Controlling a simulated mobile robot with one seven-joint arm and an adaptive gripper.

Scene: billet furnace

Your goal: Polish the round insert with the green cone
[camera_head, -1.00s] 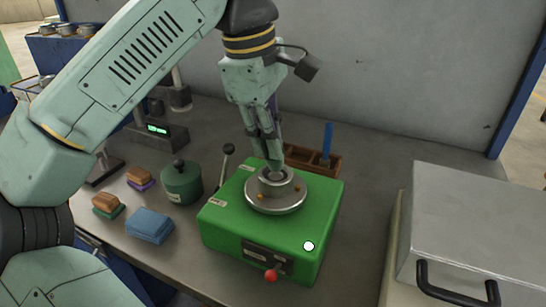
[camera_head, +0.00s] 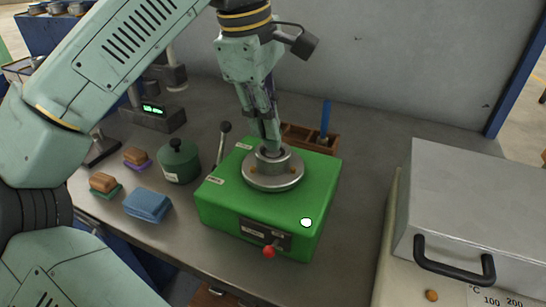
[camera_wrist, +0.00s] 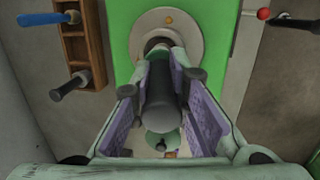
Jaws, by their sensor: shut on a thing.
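The round insert (camera_head: 272,158) is a grey metal ring set in a wider flanged disc (camera_head: 272,182) on top of the green box (camera_head: 228,205). It also shows in the wrist view as a pale disc (camera_wrist: 188,30). My gripper (camera_head: 268,138) points down over it, fingertips close above the ring. In the wrist view my gripper (camera_wrist: 161,70) is shut around a dark-handled tool (camera_wrist: 161,95), purple pads on both sides. The tool's far end reaches the ring's opening. I cannot see a green cone; the working tip is hidden.
Behind the box a wooden rack (camera_head: 297,138) holds a blue-handled tool (camera_head: 326,117); the wrist view also shows a black handle (camera_wrist: 70,87) there. A lever (camera_head: 224,135), green pot (camera_head: 180,162), brushes and blue cloth (camera_head: 148,205) stand left. A grey furnace (camera_head: 470,190) stands right.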

